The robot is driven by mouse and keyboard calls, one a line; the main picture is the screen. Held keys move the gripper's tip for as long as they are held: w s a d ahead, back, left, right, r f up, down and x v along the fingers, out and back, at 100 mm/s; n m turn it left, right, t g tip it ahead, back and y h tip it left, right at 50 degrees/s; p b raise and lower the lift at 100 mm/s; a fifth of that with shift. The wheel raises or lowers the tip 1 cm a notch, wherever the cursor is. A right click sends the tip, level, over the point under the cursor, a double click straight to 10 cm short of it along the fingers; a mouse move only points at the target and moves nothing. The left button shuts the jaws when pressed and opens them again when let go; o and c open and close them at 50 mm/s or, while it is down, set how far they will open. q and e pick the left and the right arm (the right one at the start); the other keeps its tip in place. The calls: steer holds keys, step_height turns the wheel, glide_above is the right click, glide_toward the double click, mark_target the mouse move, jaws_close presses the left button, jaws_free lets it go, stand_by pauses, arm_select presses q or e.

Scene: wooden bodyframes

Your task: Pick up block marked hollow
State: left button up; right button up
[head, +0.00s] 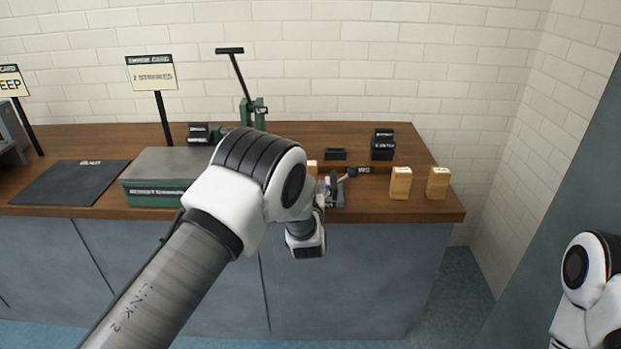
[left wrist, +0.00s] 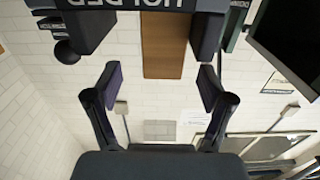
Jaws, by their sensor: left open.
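Two upright wooden blocks stand at the right end of the workbench, a left one (head: 400,183) and a right one (head: 438,183). Their small top labels are too small to read, so I cannot tell which is marked hollow. A bit of light wood (head: 312,167) shows just behind my left arm. In the left wrist view my left gripper (left wrist: 160,86) is open and empty. Beyond its fingertips a wooden piece (left wrist: 165,45) shows between dark parts of a holder (left wrist: 130,5). In the head view my left arm's wrist hides most of the gripper. My right gripper is out of view.
The wooden workbench (head: 440,210) carries a green-sided box (head: 155,200), a dark mat (head: 70,182), a green lever press (head: 253,108), dark stacked blocks (head: 382,145) and a small metal clamp (head: 340,190). A sign (head: 152,73) stands behind the box. A wall closes the right side.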

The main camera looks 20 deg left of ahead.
arm_select(q)
steer(key=x, duration=0.4)
steer(key=f+x, duration=0.1)
steer(key=shift+w+a+r, duration=0.1)
steer(key=shift+w+a, duration=0.2)
steer(key=shift+w, duration=0.05)
steer(key=c, duration=1.3)
steer(key=shift+r, duration=0.1)
